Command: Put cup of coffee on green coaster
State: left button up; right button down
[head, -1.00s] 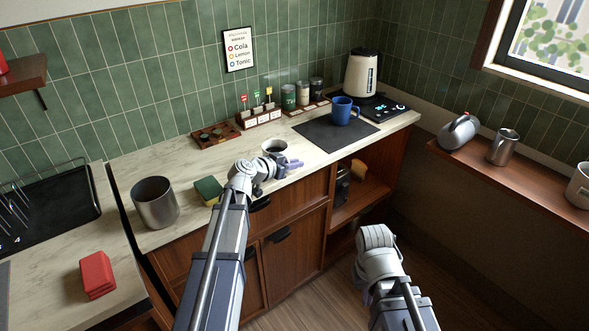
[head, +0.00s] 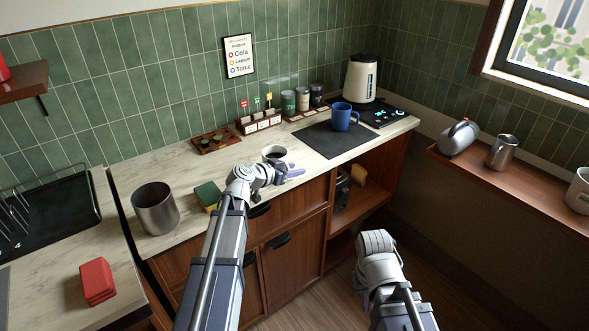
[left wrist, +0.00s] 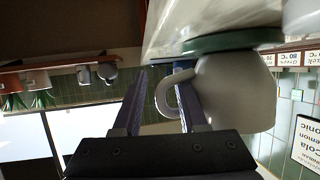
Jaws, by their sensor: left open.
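The cup of coffee (head: 274,152), pale with dark liquid inside, stands upright near the counter's front edge. In the left wrist view the cup (left wrist: 236,92) appears upside down, with its base against the green coaster (left wrist: 232,41). The coaster cannot be made out in the head view. My left gripper (head: 290,172) is beside the cup at its front right. In the left wrist view my left gripper (left wrist: 163,72) is open, with the cup's handle between its fingers. My right arm's end (head: 377,243) hangs low before the cabinet; its fingers cannot be made out.
A steel pot (head: 155,208) and a green-yellow sponge (head: 207,195) stand left of the cup. A wooden tray (head: 216,141) and labelled rack lie behind. A blue mug (head: 342,116) stands on a dark mat (head: 322,143) to the right, near a kettle (head: 361,78).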

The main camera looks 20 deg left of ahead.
pick_arm(q)
jog(key=p+v, duration=0.4)
jog(key=v, duration=0.7)
jog(key=shift+s+a, duration=0.15)
jog(key=shift+s, duration=0.05)
jog(key=s+d+f+g+h, duration=0.1)
jog(key=s+d+f+g, duration=0.15)
jog(key=d, duration=0.25)
jog(key=s+d+f+g, duration=0.1)
jog(key=d+f+g, duration=0.15)
jog(key=d, duration=0.35)
jog(key=s+d+f+g+y, duration=0.3)
jog(key=s+d+f+y, duration=0.1)
jog(key=s, duration=0.5)
jog(key=s+d+f+n+g+y, duration=0.1)
jog(key=s+d+f+g+y, duration=0.3)
jog(key=s, duration=0.5)
jog(key=shift+s+d+f+n, duration=0.15)
jog(key=shift+d+f+n, duration=0.15)
jog(key=shift+d, duration=0.45)
jog(key=shift+r, duration=0.1)
notch_tip(320, 180, up, 3)
jog(key=p, duration=0.3)
jog(key=shift+r, duration=0.2)
